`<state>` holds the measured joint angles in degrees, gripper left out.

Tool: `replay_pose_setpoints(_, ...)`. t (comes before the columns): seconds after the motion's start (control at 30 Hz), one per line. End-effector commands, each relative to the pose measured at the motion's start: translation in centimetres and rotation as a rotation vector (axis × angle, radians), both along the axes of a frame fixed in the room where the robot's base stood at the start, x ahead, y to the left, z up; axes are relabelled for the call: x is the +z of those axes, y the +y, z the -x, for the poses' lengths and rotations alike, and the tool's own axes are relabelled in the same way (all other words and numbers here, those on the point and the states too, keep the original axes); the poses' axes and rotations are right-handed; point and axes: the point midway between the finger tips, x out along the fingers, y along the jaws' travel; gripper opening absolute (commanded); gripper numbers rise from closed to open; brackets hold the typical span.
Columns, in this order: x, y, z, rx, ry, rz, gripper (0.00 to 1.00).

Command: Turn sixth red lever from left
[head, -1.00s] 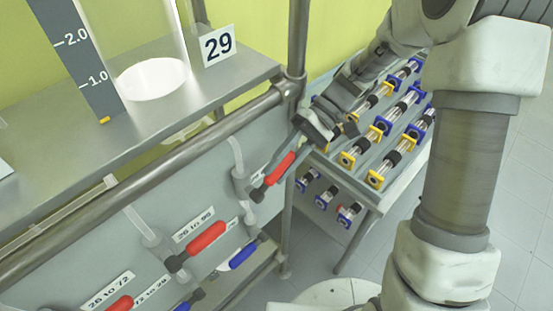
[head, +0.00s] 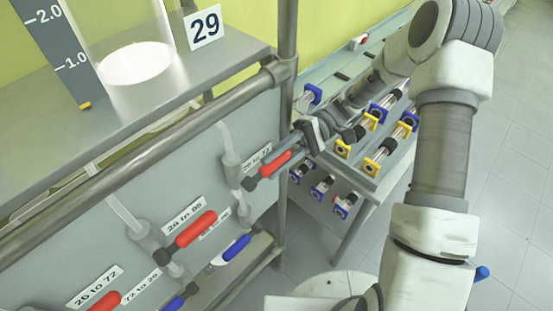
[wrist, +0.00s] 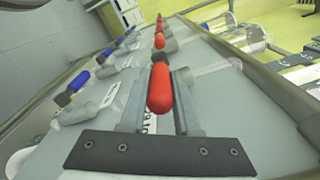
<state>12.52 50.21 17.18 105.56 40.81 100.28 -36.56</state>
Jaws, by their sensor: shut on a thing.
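A red lever (head: 274,163) sits at the right end of the grey panel, beside a "29 to 72" label. It also shows in the wrist view (wrist: 160,88), lying between the two fingers of my gripper (wrist: 161,78). In the head view my gripper (head: 287,143) reaches the lever from the right and is shut on it. Two more red levers show to the left: one (head: 195,229) by "26 to 95" and one (head: 100,303) by "26 to 72", partly cut off. In the wrist view several red levers (wrist: 159,41) recede in a row; the whole row cannot be counted here.
Blue levers (head: 237,248) sit in a lower row on the panel (head: 185,180). A metal post (head: 287,60) and rail stand close to my gripper. A rack with yellow and blue-ended tubes (head: 365,140) stands behind my arm. The floor at right (head: 520,150) is clear.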

Motion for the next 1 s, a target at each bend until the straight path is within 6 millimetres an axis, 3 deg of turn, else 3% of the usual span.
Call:
replay_pose_setpoints(0.3,0.0,0.0,0.1,0.000,0.006,-0.003,0.00)
replay_pose_setpoints(0.33,0.0,0.0,0.1,0.000,0.006,-0.003,0.32)
replay_pose_setpoints(0.5,0.0,0.0,0.1,0.001,0.005,-0.002,0.61)
replay_pose_setpoints(0.83,-0.1,-0.1,-0.1,0.000,0.003,-0.002,0.61)
replay_pose_setpoints(1.0,-0.2,-1.5,-1.7,-0.001,0.000,0.000,0.61)
